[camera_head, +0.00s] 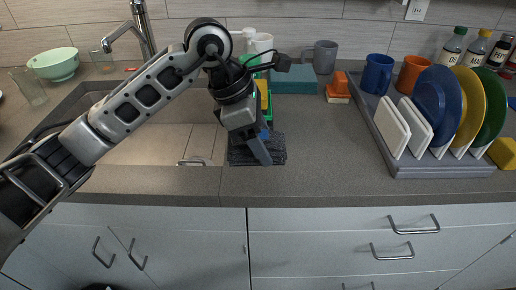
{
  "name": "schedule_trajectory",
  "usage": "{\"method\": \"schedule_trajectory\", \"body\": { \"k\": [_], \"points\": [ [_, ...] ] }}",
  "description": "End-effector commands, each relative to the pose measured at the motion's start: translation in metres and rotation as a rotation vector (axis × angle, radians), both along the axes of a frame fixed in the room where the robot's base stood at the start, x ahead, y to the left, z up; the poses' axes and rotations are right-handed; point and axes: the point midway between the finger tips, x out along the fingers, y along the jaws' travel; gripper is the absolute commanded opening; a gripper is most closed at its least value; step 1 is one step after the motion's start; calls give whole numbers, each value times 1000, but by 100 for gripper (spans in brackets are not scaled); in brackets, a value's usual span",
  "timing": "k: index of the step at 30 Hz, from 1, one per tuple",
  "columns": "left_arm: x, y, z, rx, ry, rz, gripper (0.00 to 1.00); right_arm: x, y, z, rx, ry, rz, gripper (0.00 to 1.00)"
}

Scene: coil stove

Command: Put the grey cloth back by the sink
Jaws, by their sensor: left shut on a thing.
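The dark grey cloth (275,150) lies on the counter just right of the sink, near the front edge. My left gripper (262,155) comes down over it from above and is shut on it. The gripper hides part of the cloth's left and middle. The sink (150,150) is a basin to the left, partly covered by my left arm. Its faucet (140,30) stands behind it. My right gripper does not show.
A grey dish rack (440,165) with plates stands at the right. Behind my gripper are a green item, a teal box (294,80) and orange blocks (338,90). The counter (335,150) between cloth and rack is clear.

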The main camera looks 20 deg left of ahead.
Motion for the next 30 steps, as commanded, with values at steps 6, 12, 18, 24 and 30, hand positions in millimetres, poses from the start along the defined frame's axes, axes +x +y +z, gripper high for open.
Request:
{"method": "schedule_trajectory", "body": {
  "k": [6,12,18,24,30],
  "points": [
    [17,9,-21,-3,-2,0,38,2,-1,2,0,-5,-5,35],
    [24,14,-41,-2,4,-1,38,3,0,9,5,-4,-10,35],
    [24,14,-62,-2,-1,0,38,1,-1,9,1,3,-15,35],
    [25,14,-63,-2,-4,0,38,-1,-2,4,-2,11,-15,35],
    [24,14,-66,-1,-3,-1,71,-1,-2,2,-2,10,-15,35]
  ]
}}
